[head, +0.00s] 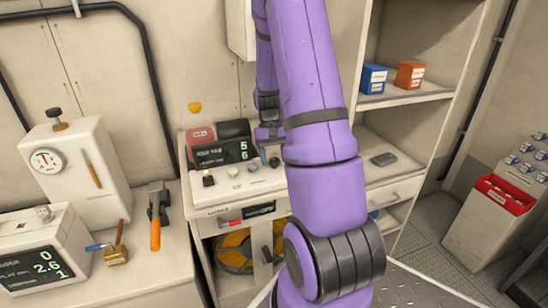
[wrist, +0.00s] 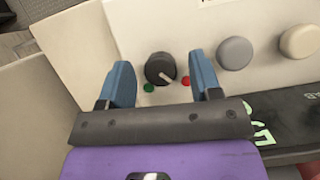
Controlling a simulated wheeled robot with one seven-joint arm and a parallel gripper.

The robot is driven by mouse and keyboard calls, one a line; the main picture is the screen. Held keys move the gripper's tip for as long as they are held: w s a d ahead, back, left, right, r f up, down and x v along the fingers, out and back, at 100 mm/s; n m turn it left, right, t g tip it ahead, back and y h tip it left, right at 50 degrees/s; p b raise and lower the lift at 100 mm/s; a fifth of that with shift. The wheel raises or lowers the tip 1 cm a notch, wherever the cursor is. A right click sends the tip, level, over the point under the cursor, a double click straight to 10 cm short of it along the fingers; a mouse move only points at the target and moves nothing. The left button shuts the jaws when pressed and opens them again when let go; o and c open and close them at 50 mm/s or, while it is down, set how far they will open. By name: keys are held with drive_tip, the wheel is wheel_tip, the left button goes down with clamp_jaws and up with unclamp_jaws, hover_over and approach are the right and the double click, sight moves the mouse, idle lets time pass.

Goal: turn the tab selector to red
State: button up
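The tab selector (wrist: 161,69) is a dark round knob with a light pointer line, on a pale panel in the wrist view. Its pointer slants to the lower right, toward the red-dot side. A green dot (wrist: 149,88) lies below left of it and a red dot (wrist: 186,81) lies to its right. My gripper (wrist: 160,62) is open, with one blue finger on each side of the knob and visible gaps to it. In the head view my gripper (head: 269,148) is over the right part of the console (head: 240,188); the selector is hard to make out there.
Two round buttons, grey (wrist: 235,53) and beige (wrist: 299,42), sit right of the selector in the wrist view. A dark display (head: 222,150) stands behind the console controls. A shelf unit (head: 405,95) stands right of my arm. An orange-handled tool (head: 155,235) lies left.

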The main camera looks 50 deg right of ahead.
drive_tip(key=shift+r, duration=0.1)
drive_tip(key=v, duration=0.7)
drive_tip(key=shift+r, duration=0.15)
drive_tip(key=shift+w, duration=0.1)
idle(0.4)
drive_tip(key=s+a+r+n+t+h, duration=0.2)
drive_tip(key=a+r+n+t, duration=0.2)
drive_tip(key=a+r, duration=1.15)
drive_tip(key=s+a+r+n+t, duration=0.3)
drive_tip(key=s+a+r+t, duration=0.1)
drive_tip(key=s+a, duration=0.8)
drive_tip(key=shift+s+a+r+t+h, duration=0.2)
drive_tip(key=shift+a+t+h, duration=0.1)
drive_tip(key=shift+a+t, duration=0.2)
